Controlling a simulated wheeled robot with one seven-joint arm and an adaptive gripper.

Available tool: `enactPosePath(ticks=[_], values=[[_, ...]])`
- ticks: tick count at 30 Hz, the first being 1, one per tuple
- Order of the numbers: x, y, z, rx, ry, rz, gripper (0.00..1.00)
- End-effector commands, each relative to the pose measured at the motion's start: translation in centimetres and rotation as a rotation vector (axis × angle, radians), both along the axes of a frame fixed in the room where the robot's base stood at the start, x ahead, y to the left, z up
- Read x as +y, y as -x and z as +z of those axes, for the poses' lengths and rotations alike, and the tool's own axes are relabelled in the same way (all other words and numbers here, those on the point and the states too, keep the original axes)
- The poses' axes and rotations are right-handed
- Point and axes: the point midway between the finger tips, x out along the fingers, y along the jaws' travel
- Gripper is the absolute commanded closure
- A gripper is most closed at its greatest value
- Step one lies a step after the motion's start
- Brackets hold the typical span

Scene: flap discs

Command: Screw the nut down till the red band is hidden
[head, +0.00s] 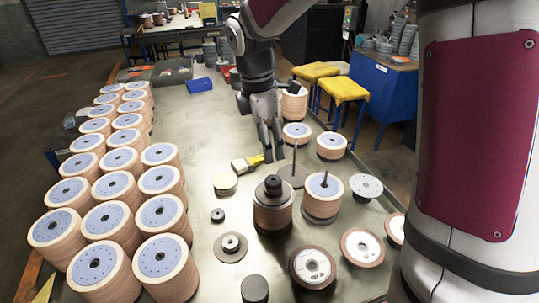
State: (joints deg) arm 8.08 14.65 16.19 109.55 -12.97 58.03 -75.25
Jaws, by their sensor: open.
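A dark nut (273,183) sits on top of a stack of flap discs (273,216) at the middle of the table, above a dark round plate. No red band can be made out at this size. My gripper (271,152) is open and empty, pointing down behind the stack and apart from the nut. Another stack (321,207) to the right has a bare dark spindle standing out of its top.
Rows of tall disc stacks (112,220) fill the table's left side. Bare tabletop (185,125) is free at the back left.

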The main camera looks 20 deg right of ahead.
Motion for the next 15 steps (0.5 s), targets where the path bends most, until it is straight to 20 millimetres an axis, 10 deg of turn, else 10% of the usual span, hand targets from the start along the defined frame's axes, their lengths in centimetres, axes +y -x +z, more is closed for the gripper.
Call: enactPosePath(ticks=[15], values=[[-0.14,0.11,0.15,-0.028,-0.021,-0.297,0.5]])
